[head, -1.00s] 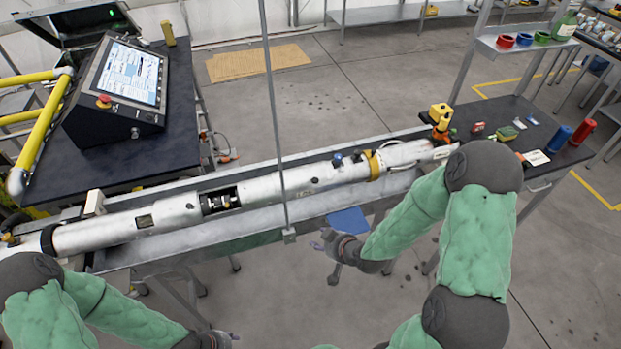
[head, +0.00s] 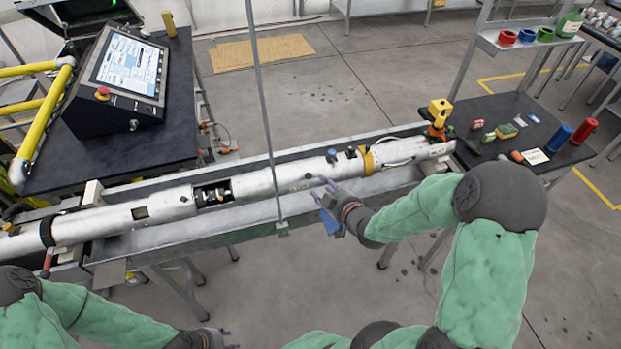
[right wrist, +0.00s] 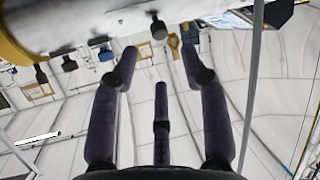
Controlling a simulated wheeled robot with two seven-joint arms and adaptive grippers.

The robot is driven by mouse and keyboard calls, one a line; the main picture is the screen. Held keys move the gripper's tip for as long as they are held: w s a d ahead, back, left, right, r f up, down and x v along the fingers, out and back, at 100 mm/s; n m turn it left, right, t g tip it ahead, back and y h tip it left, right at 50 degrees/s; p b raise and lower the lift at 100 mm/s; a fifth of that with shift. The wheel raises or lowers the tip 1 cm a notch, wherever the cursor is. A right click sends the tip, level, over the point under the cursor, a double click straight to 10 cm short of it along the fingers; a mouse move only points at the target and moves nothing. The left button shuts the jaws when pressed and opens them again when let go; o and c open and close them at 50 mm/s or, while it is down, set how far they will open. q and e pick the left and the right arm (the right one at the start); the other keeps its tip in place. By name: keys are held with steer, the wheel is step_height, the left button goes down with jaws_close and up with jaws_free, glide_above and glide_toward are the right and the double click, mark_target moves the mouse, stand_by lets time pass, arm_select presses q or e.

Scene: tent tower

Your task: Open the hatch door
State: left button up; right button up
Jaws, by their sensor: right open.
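A long silver tube (head: 265,184) lies in a trough across the view. It has a dark rectangular opening (head: 212,193) with parts inside, left of centre. I cannot tell which part is the hatch door. A blue knob (head: 332,155) and a black knob (head: 350,152) stand on the tube, left of a yellow band (head: 370,160). My right gripper (head: 320,190) is open and empty, at the near side of the tube. In the right wrist view its fingers (right wrist: 158,65) are spread below the tube (right wrist: 110,22). My left gripper (head: 222,338) is low at the bottom edge, away from the tube.
A thin upright post (head: 264,110) stands in front of the tube. A control screen (head: 128,66) sits on the black bench at left. A black table (head: 490,112) at right holds a yellow tool (head: 440,112), a blue cup (head: 559,137) and a red cup (head: 585,131).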

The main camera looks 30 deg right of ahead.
mark_target(310, 177)
steer(key=x, duration=0.8)
steer(key=shift+s+b, duration=0.1)
steer(key=shift+b, duration=0.2)
jaws_close()
